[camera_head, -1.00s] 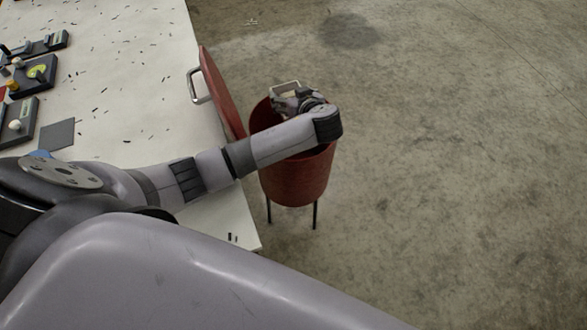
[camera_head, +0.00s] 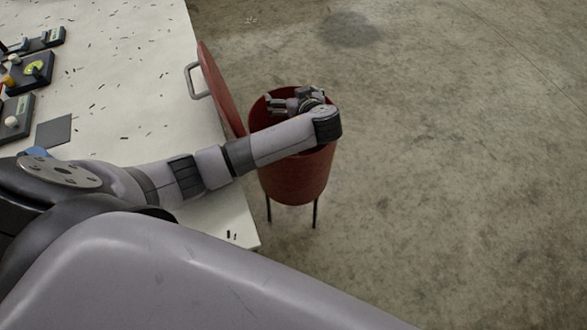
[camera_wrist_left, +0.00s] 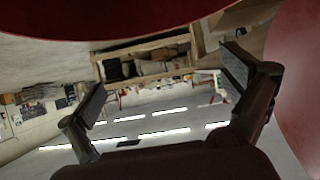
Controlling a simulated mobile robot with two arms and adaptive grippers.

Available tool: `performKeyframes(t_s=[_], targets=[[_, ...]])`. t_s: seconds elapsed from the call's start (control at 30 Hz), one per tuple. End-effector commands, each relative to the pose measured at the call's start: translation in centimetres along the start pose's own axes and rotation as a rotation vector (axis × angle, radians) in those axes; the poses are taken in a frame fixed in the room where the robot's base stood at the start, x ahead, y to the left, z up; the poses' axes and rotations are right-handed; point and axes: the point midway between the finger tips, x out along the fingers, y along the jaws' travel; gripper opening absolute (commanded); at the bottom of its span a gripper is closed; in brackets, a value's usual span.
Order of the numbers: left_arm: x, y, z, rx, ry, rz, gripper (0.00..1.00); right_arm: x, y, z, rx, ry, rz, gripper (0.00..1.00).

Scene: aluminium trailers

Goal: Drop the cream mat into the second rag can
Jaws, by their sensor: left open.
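The red rag can (camera_head: 296,180) stands on thin dark legs just off the table's right edge. Its red lid (camera_head: 220,88) is swung open toward the table. My left gripper (camera_head: 275,103) is over the can's mouth, partly within its rim. In the left wrist view the left gripper (camera_wrist_left: 162,80) has its fingers spread wide with nothing between them. Red surfaces fill the top and right edges of that view. The cream mat is not visible in either view, and the can's inside is mostly hidden by my arm. My right gripper is not in view.
The white table (camera_head: 130,80) bears scattered dark bits, dark trays with small parts (camera_head: 30,72) and a flat grey square (camera_head: 54,131) at the left. The lid's metal handle (camera_head: 194,80) juts over the tabletop. Bare concrete floor (camera_head: 450,150) lies open to the right.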

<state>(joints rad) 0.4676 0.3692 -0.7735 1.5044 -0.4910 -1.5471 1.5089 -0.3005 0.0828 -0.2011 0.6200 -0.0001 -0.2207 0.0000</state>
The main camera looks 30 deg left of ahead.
Motion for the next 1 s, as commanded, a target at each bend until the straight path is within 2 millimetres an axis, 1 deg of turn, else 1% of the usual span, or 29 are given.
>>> performKeyframes(t_s=[0.13, 0.2, 0.27, 0.5, 0.6, 0.73, 1.0], targets=[[-0.2, 0.0, 0.1, 0.0, -0.001, 0.001, 0.98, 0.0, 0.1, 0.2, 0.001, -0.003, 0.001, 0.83], [-0.7, 0.1, 0.1, 0.0, -0.001, 0.002, 0.98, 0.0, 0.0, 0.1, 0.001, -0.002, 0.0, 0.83], [-1.6, 0.1, 0.1, -0.001, -0.002, 0.003, 0.98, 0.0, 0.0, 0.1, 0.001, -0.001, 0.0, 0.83], [-5.6, 0.1, 0.1, -0.002, -0.004, 0.003, 0.98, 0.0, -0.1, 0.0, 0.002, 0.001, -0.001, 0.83], [-6.7, 0.1, 0.1, 0.0, -0.002, 0.002, 0.98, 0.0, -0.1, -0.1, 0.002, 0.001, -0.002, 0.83], [-7.4, 0.0, 0.0, -0.001, 0.0, 0.0, 0.98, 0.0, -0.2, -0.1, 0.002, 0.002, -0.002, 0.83], [-7.5, 0.0, 0.0, 0.0, 0.0, 0.0, 0.98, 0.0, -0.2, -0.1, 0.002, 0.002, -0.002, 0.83]])
